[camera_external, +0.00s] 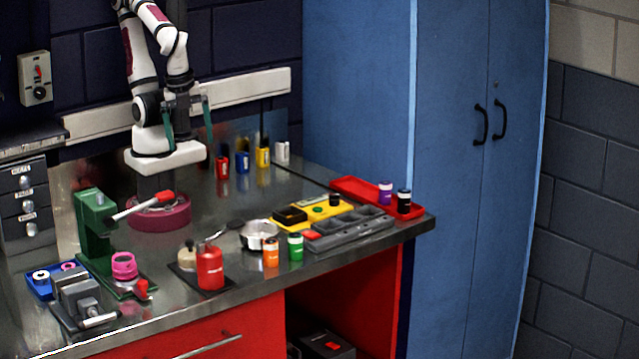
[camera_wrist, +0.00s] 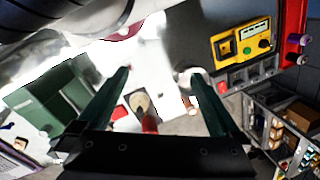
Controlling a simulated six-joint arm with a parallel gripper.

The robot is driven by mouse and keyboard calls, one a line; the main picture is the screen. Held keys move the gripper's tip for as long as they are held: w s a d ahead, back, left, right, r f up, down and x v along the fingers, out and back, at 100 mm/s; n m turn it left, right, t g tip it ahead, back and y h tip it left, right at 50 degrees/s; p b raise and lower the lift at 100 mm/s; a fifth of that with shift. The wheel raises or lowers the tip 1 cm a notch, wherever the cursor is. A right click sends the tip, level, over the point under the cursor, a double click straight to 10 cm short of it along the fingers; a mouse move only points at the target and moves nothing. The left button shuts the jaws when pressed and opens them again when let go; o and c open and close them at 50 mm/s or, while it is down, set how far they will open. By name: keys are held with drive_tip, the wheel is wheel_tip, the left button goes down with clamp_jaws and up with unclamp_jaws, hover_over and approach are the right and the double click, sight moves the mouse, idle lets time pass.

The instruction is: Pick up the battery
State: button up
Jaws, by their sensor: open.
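No part clearly marked as a battery shows. The likeliest is a black block (camera_external: 290,215) seated on the left end of a yellow base (camera_external: 325,218), on the right part of the bench. In the wrist view the black block (camera_wrist: 224,48) lies on the yellow base (camera_wrist: 243,30) at the upper right, outside the space between the fingers. My gripper (camera_external: 190,135) has two teal fingers, spread apart and empty, raised over the back left of the bench. In the wrist view my gripper (camera_wrist: 158,75) is open with nothing between its fingers.
A grey compartment tray (camera_external: 350,232) lies in front of the yellow base, and a red tray (camera_external: 357,190) behind it. A silver bowl (camera_external: 259,236), red bottle (camera_external: 210,267), orange canister (camera_external: 271,253) and green canister (camera_external: 295,247) stand nearby. A green press (camera_external: 95,225) stands left.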

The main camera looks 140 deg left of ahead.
sight(295, 234)
drive_tip(key=c, duration=0.3)
drive_tip(key=w+a+m+g+h, duration=0.1)
drive_tip(key=w+a+m+h, duration=0.2)
drive_tip(key=w, duration=0.5)
drive_tip(key=w+a+m+g+h, duration=0.1)
drive_tip(key=w+a+h, duration=0.35)
drive_tip(key=w, duration=0.35)
drive_tip(key=w+a+f+m+t+h, duration=0.1)
drive_tip(key=a+f+t+h, duration=0.1)
drive_tip(key=a, duration=0.3)
drive_tip(key=w+a+f+m+t+h, duration=0.1)
drive_tip(key=a+f+t, duration=0.1)
drive_tip(key=a+f, duration=0.3)
drive_tip(key=w+a+f+m+t+h, duration=0.2)
drive_tip(key=a+f, duration=0.1)
drive_tip(key=a, duration=0.2)
drive_tip(key=shift+w+a+f+t+h, duration=0.1)
drive_tip(key=shift+a+f+t+h, duration=0.25)
drive_tip(key=shift+f+t, duration=0.05)
drive_tip(key=x, duration=1)
drive_tip(key=f+x, duration=0.1)
drive_tip(key=x, duration=0.4)
drive_tip(key=shift+s, duration=0.2)
drive_tip(key=shift+c, duration=0.4)
